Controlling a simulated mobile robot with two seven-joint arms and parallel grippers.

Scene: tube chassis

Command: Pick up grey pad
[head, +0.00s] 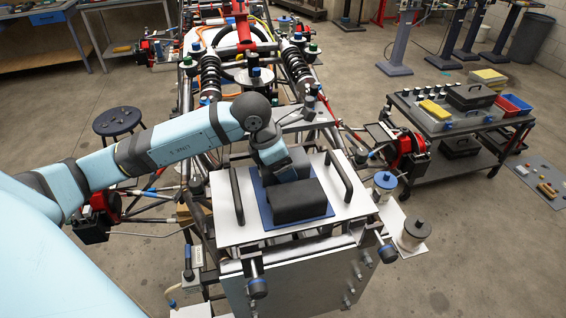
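A dark grey pad (302,203), a thick block with rounded edges, lies on a blue mat (262,208) on a white tray (228,233). Another dark grey block shows just behind it, partly covered by my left wrist. My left arm reaches in from the left and bends down over the tray. My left gripper (285,172) is at the pads, with its fingertips hidden by the wrist and the blocks. I cannot tell whether it touches or holds either one. My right gripper is not in view.
Black handles (238,195) stand up at the tray's left and right sides. The tube chassis (185,75) with springs and hoses lies behind. A cart (470,125) with boxes and a yellow item stands at the right. A round stool (117,122) is at the left.

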